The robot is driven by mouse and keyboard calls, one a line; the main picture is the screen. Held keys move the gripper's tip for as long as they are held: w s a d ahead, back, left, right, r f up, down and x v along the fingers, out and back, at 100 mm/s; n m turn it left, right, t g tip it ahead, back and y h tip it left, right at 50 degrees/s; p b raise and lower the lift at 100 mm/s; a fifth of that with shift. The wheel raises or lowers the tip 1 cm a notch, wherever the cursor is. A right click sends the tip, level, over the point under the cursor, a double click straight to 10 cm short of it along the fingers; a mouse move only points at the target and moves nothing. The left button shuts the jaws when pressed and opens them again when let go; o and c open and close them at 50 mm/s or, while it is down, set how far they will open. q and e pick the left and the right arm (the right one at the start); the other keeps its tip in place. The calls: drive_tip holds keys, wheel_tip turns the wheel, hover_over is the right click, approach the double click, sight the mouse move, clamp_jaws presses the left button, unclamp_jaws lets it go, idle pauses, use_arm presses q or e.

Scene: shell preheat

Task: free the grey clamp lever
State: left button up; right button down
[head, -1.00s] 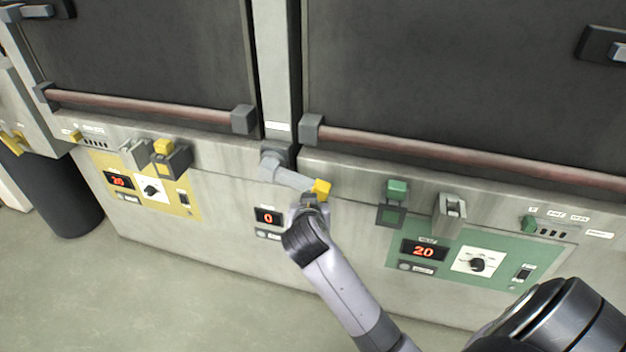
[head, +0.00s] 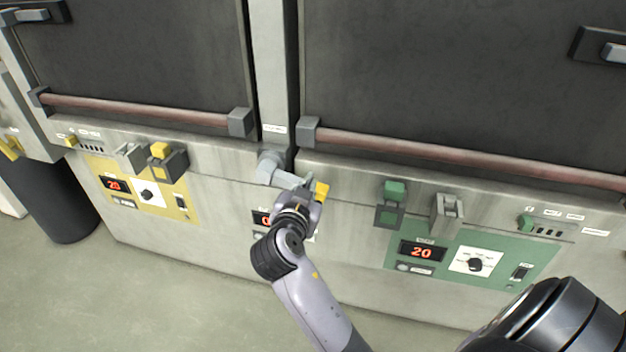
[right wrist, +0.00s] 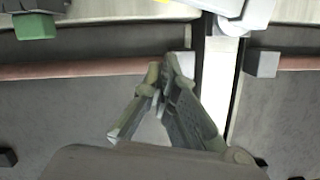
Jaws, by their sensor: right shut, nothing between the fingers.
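The grey clamp lever (head: 283,178) comes out of a grey pivot (head: 269,164) on the post between the two doors. It slopes down to the right and ends in a yellow tip (head: 322,190). My right gripper (head: 311,186) is shut and empty, over the lever's outer part just left of the yellow tip, hiding some of it. Whether they touch I cannot tell. In the right wrist view the shut fingers (right wrist: 160,75) point toward the door rail; grey pivot parts (right wrist: 232,8) show at the top edge. My left gripper is not in view.
A yellow catch (head: 160,150) and yellow panel (head: 150,195) are at left, a green catch (head: 395,189) and green panel (head: 450,262) at right. A grey bracket (head: 447,212) juts out beside the green catch. Red-brown rails (head: 450,153) run along the doors.

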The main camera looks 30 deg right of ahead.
sight(291, 182)
drive_tip(key=w+d+f+p, duration=0.3)
drive_tip(key=w+d+f, duration=0.2)
drive_tip(key=w+f, duration=0.1)
drive_tip(key=shift+w+d+p, duration=0.4)
drive_tip(key=shift+f, duration=0.1)
